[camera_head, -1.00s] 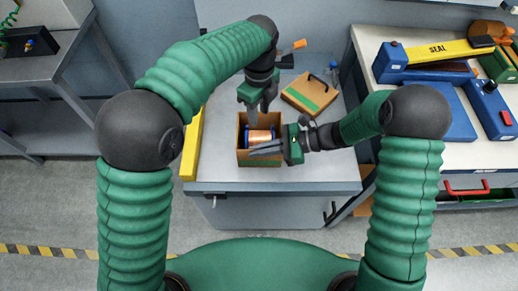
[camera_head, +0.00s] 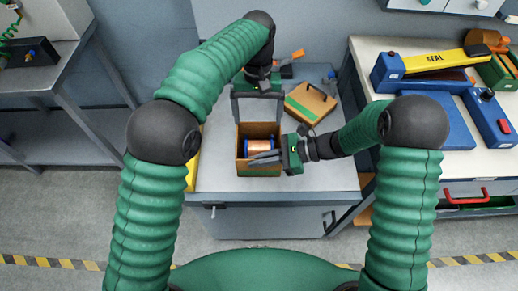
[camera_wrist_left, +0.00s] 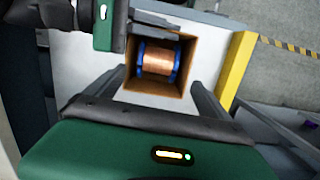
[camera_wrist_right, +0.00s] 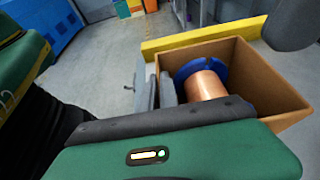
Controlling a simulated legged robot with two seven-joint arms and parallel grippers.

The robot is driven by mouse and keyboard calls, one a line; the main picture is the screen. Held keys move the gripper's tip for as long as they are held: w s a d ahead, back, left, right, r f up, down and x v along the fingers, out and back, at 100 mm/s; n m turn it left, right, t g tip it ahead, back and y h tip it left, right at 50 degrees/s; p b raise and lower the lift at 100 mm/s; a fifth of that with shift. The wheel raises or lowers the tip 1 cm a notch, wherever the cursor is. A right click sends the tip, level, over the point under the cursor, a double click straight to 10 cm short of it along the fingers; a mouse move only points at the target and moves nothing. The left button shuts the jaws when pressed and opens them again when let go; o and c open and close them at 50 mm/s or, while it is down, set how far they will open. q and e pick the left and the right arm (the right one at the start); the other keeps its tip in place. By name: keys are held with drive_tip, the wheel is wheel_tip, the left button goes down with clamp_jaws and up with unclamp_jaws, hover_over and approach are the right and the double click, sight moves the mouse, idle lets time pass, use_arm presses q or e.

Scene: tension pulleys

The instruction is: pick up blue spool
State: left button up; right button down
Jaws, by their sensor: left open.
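The blue spool (camera_head: 259,146), with blue flanges and copper-coloured winding, lies inside an open cardboard box (camera_head: 258,171). It also shows in the left wrist view (camera_wrist_left: 158,62) and in the right wrist view (camera_wrist_right: 205,85). My left gripper (camera_head: 258,118) is open and empty above the box's far side, its fingers wide apart and pointing toward the box. In the left wrist view the spool lies beyond and between those fingers. My right gripper (camera_head: 252,158) comes from the right at the box's near wall, its fingers close together, one on each side of that wall.
The box stands on a grey table (camera_head: 320,178). A yellow bar (camera_wrist_right: 195,35) runs beside the box. A white bench on the right carries blue and yellow sealing equipment (camera_head: 430,58).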

sight(259, 145)
use_arm(q)
drive_tip(key=f, duration=0.4)
drive_tip(key=s+f, duration=0.1)
drive_tip(key=f, duration=0.7)
drive_tip(key=shift+s+d, duration=0.1)
drive_tip(key=shift+s, duration=0.3)
drive_tip(key=shift+w, duration=0.1)
drive_tip(key=shift+r, duration=0.15)
drive_tip(key=c, duration=1.8)
